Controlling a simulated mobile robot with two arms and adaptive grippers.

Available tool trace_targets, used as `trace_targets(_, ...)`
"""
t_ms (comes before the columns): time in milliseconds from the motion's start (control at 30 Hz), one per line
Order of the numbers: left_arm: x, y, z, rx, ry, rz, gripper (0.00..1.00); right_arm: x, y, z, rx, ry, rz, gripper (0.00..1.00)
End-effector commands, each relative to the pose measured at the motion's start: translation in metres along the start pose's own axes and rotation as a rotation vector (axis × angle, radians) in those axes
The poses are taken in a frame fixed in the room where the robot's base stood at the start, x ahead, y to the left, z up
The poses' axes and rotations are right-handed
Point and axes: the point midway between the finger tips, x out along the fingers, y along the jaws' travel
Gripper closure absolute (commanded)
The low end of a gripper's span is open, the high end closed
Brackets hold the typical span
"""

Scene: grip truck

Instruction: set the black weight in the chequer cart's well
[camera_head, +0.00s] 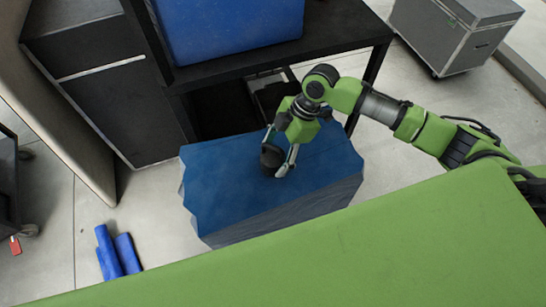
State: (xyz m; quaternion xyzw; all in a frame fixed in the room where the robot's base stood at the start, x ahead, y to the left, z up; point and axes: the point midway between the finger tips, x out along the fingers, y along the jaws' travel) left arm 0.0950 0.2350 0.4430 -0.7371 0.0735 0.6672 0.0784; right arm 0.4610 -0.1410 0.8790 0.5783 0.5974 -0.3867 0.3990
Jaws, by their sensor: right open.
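A small dark round object, which looks like the black weight (271,158), stands on the blue top of a rough-edged block (225,180). My right gripper (280,152) comes in from the right and points down at the block. Its pale fingers are open, one behind and one to the right of the dark object. I cannot tell whether they touch it. I see no chequered cart or well in this view. My left gripper is not in view.
A black table (335,30) with a blue bin (230,25) stands behind the block, beside a black cabinet (85,80). Blue rolls (118,252) lie on the floor at lower left. A grey wheeled case (455,30) stands at top right. Bare floor shows left of the block.

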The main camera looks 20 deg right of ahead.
Motion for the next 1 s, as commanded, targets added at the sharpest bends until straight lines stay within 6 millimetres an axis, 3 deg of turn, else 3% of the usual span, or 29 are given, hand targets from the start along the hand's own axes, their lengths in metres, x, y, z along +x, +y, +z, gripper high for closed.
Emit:
trace_targets(167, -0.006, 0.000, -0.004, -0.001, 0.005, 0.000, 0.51, 0.019, 0.000, -0.001, 0.001, 0.001, -0.001, 0.33)
trace_targets(400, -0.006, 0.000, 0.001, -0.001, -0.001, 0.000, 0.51, 0.022, 0.000, 0.000, 0.000, 0.000, 0.001, 0.33)
trace_targets(433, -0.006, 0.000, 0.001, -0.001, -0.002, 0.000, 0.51, 0.022, 0.000, 0.000, 0.000, 0.000, 0.001, 0.36)
trace_targets(600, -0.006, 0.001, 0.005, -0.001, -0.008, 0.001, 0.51, 0.021, 0.000, 0.000, 0.000, 0.000, 0.001, 0.80)
trace_targets(700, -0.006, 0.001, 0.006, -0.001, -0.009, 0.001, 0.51, 0.021, 0.000, 0.000, 0.000, 0.000, 0.001, 1.00)
trace_targets(1000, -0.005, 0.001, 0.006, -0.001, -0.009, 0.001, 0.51, 0.017, 0.003, -0.003, -0.002, 0.006, 0.008, 1.00)
